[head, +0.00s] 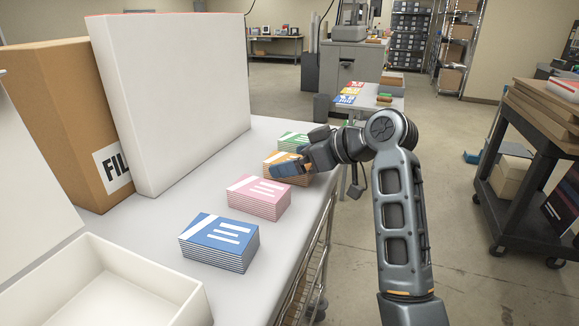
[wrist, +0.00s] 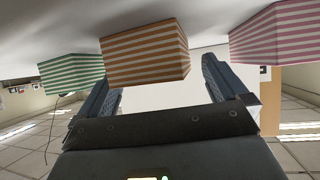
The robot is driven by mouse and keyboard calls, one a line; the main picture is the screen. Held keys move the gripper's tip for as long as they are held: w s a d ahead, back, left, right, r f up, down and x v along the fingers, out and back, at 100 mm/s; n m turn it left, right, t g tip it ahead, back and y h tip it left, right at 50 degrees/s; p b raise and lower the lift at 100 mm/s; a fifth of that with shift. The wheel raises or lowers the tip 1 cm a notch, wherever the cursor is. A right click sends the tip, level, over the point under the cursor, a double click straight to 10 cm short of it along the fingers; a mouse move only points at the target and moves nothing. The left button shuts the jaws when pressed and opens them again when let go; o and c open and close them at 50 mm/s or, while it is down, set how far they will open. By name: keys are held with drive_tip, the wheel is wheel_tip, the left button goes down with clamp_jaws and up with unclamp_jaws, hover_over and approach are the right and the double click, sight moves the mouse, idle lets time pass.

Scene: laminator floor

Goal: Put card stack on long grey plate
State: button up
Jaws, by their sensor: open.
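Several card stacks stand in a row on the pale worktop: a blue stack (head: 220,242), a pink stack (head: 259,198), an orange stack (head: 272,158) and a green stack (head: 293,140). My gripper (head: 287,169) is at the orange stack and hides part of it. In the wrist view my gripper's fingers (wrist: 156,76) are apart, with the orange stack (wrist: 145,55) showing between them; I cannot tell whether they touch it. The green stack (wrist: 72,75) and the pink stack (wrist: 277,32) lie to either side. I cannot make out a long grey plate.
A tall white panel (head: 172,100) and a cardboard box (head: 62,110) stand along the worktop's left side. An open white bin (head: 105,290) is at the near left. A dark cart (head: 530,160) stands right. A farther table (head: 375,103) holds coloured items.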

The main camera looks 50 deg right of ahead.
drive_tip(key=c, duration=1.4)
drive_tip(key=shift+r, duration=0.15)
drive_tip(key=r, duration=0.4)
drive_tip(key=shift+s+d+r+b, duration=0.1)
drive_tip(key=shift+d+r+b, duration=0.1)
drive_tip(key=shift+b, duration=0.1)
drive_tip(key=s+d+r, duration=0.2)
drive_tip(key=d, duration=0.1)
drive_tip(key=s+d+r, duration=0.2)
drive_tip(key=s, duration=0.1)
drive_tip(key=s+d+r+b, duration=0.1)
drive_tip(key=s+d+r, duration=0.1)
drive_tip(key=d, duration=0.1)
drive_tip(key=shift+s+d+r, duration=0.2)
drive_tip(key=shift+d, duration=0.1)
drive_tip(key=shift+s, duration=0.1)
